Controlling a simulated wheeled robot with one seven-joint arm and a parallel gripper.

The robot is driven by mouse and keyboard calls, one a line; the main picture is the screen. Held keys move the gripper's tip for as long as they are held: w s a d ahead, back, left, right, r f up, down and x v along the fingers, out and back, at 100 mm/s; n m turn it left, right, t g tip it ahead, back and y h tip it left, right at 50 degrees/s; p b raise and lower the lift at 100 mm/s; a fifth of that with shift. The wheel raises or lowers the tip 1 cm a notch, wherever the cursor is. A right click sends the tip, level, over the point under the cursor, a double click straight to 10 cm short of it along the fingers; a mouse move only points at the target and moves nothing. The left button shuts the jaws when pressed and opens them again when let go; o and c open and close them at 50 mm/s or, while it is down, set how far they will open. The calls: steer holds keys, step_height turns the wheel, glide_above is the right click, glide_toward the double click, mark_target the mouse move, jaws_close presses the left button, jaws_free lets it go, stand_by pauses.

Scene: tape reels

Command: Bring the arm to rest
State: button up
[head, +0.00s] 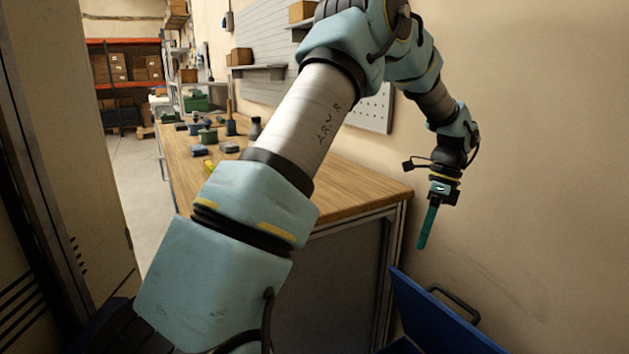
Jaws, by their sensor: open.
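My arm rises from the lower left across the middle of the head view and bends down at the upper right. My gripper (424,240) hangs at the right, past the near end of the workbench (350,192), with its teal fingers pointing down. It is open, seen side-on, with nothing visible between the fingers. It is in the air, above and apart from a blue bin (428,310) at the lower right. Most of the bin's inside is out of view.
Several small dark items and a green box (196,103) are on the bench, partly hidden by my arm. A pegboard (268,70) with shelves is on the wall. Floor (135,175) shows between cabinet and bench.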

steer(key=s+a+r+n+t+h+p, duration=0.1)
steer(key=a+r+n, duration=0.1)
steer(key=a+n, duration=0.6)
steer(key=a+r+n+t+h+p, duration=0.1)
steer(key=a+r+n, duration=0.25)
steer(key=a, duration=0.85)
steer(key=s+a+n+t+h+p, duration=0.1)
steer(key=s+a+n+p, duration=0.1)
steer(key=s+a+n, duration=0.6)
steer(key=a+n, duration=0.3)
steer(key=a, duration=0.1)
steer(key=shift+s+t, duration=0.15)
steer(key=shift+t, duration=0.25)
